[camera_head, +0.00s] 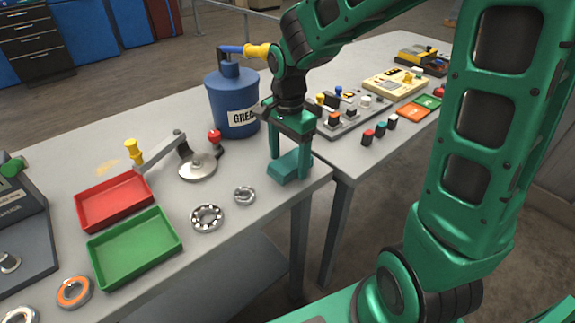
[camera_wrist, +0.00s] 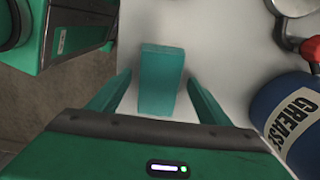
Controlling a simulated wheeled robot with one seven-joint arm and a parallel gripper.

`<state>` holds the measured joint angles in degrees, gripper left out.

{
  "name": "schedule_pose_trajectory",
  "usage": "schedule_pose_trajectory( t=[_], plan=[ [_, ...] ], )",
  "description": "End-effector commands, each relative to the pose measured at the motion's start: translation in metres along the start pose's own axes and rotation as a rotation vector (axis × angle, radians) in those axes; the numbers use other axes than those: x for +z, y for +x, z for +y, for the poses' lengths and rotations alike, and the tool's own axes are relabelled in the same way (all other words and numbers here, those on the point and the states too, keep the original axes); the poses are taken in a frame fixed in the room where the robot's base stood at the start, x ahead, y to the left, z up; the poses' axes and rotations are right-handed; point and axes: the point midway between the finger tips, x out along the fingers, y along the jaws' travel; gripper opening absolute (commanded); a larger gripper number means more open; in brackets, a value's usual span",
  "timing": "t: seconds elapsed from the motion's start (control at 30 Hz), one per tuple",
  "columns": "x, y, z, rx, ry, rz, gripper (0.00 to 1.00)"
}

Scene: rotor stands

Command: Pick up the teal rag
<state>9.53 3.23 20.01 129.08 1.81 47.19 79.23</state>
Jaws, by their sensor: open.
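The teal rag (camera_head: 286,167) is a small folded block lying on the grey workbench near its right front corner. In the wrist view the rag (camera_wrist: 161,76) lies between the two fingers, with a gap visible on each side. My green gripper (camera_head: 291,172) points down over the rag, its fingers spread on either side of it. It also shows in the wrist view (camera_wrist: 160,90), open and empty.
A blue grease can (camera_head: 232,104) stands behind my gripper. Bearing rings (camera_head: 207,217), a red tray (camera_head: 114,201) and a green tray (camera_head: 135,247) lie to the left. A second bench with a control panel (camera_head: 345,115) stands to the right. The bench edge is close to the rag.

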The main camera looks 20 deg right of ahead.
Motion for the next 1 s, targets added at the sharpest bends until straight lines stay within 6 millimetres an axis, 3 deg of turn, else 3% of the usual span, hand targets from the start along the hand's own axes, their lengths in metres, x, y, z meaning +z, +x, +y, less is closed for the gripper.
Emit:
schedule_pose_trajectory(
  t=[0.07,0.27,0.67,0.87,0.97,1.0],
  plan=[
    [0.000,0.000,0.000,0.000,0.000,0.000,0.72],
    [0.000,-0.001,0.000,-0.001,0.000,0.000,0.28],
    [0.000,-0.004,-0.001,-0.002,0.000,0.001,0.27],
    [0.000,-0.025,-0.001,-0.005,0.000,0.002,0.27],
    [0.000,-0.045,-0.002,-0.006,-0.001,0.003,0.27],
    [0.012,-0.049,0.001,-0.004,-0.008,0.002,0.27]
  ],
)
